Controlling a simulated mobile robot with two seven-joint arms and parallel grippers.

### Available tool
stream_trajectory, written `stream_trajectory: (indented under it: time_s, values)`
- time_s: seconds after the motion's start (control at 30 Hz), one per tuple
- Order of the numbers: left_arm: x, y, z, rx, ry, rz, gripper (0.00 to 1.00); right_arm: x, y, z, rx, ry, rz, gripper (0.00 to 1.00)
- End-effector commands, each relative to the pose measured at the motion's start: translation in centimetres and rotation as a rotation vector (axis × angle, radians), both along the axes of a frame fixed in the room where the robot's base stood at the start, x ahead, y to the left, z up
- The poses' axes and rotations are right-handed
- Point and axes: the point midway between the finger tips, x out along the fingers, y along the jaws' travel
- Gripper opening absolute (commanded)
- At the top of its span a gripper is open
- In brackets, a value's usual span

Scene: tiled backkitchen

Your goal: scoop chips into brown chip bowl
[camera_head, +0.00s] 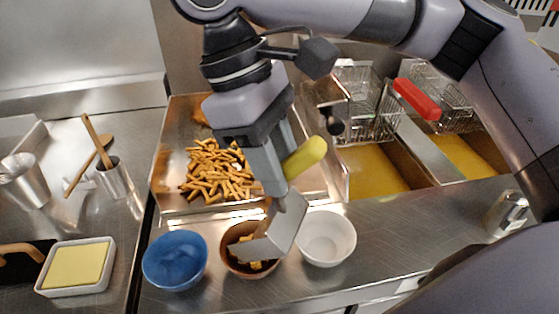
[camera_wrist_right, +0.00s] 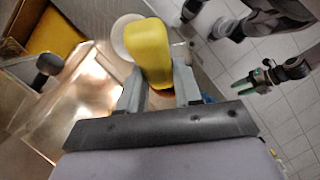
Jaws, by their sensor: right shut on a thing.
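My right gripper (camera_head: 272,172) is shut on the yellow handle (camera_head: 305,157) of a metal scoop (camera_head: 285,228). In the right wrist view the yellow handle (camera_wrist_right: 152,50) sits between the fingers (camera_wrist_right: 158,88). The scoop is tilted down over the brown chip bowl (camera_head: 228,238) and hides part of it. A few chips (camera_head: 256,264) show in the bowl below the scoop. Many chips (camera_head: 217,172) lie heaped in the metal tray (camera_head: 172,140) behind.
A blue bowl (camera_head: 175,261) stands left of the brown bowl, and a white bowl (camera_head: 327,238) stands close on its right. Fryer baskets (camera_head: 365,108) and oil vats (camera_head: 372,168) are behind right. A butter dish (camera_head: 76,267) and utensil cup (camera_head: 114,178) stand left.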

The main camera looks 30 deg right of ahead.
Motion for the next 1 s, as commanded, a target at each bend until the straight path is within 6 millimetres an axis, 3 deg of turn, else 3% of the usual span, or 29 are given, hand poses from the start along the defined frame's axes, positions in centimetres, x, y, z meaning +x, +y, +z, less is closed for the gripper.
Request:
stream_trajectory:
  time_s: [0.27,0.7,1.0]
  values:
    - [0.0,0.0,0.0,0.000,0.000,0.000,0.43,-0.3,-0.3,0.0,0.015,-0.015,0.000,0.00]
    - [0.0,0.0,-0.4,0.000,-0.001,0.001,0.43,-3.3,-2.9,-0.3,0.163,-0.187,-0.002,0.00]
    - [0.0,0.0,-0.4,0.000,-0.001,0.001,0.43,-3.3,-2.9,-0.3,0.169,-0.194,-0.003,0.00]
